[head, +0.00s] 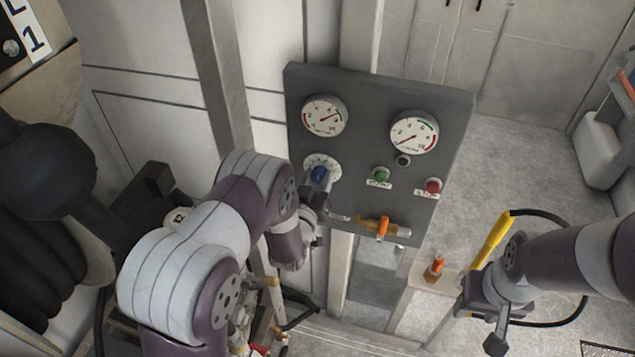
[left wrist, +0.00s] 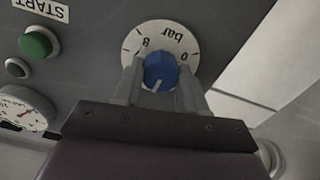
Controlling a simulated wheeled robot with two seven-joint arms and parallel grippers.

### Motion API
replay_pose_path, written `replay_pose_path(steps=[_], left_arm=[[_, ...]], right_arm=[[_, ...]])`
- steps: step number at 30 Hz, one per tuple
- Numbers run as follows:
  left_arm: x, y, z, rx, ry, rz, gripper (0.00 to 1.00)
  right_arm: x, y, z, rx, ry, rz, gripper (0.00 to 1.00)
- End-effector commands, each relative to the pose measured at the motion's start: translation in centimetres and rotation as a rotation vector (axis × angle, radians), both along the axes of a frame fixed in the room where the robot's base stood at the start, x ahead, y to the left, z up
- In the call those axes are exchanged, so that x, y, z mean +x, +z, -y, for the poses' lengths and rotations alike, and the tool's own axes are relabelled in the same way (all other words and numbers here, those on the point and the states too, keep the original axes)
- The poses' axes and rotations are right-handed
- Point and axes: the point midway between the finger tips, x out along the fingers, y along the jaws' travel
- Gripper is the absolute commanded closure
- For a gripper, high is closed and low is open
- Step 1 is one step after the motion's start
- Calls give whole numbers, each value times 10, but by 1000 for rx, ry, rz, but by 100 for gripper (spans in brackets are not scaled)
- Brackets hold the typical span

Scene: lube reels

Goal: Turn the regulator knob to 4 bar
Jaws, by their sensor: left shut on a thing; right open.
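The blue regulator knob (head: 319,174) sits on a round white dial (head: 332,162) at the left of the dark panel (head: 355,100). My left gripper (head: 316,188) is at the knob. In the left wrist view its fingers are shut on both sides of the knob (left wrist: 160,70), whose white mark points toward the gripper. The dial (left wrist: 180,35) appears upside down there, with "bar", 0 and 8 readable; the mark's exact reading cannot be told. Two gauges, left (head: 324,116) and right (head: 413,132), are above. My right gripper (head: 481,322) is open, low at the right, away from the panel.
A green START button (head: 381,174), a red button (head: 433,185) and a brass valve with an orange handle (head: 383,226) are on the panel. A yellow-handled tool (head: 491,239) with a black hose stands near my right gripper. A hose reel (head: 40,230) is at the left.

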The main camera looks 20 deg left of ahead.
Motion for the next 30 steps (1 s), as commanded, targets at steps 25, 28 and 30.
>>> replay_pose_path(steps=[25, 28, 30], left_arm=[[2, 5, -2, -388, 2, 1, 89], [3, 5, -2, -390, 2, 2, 89], [3, 6, -2, -390, 2, 2, 89]], right_arm=[[0, -25, 0, 0, 0, 0, 54], [0, -25, 0, 0, 0, 0, 54], [0, -25, 0, 0, 0, 0, 54]])
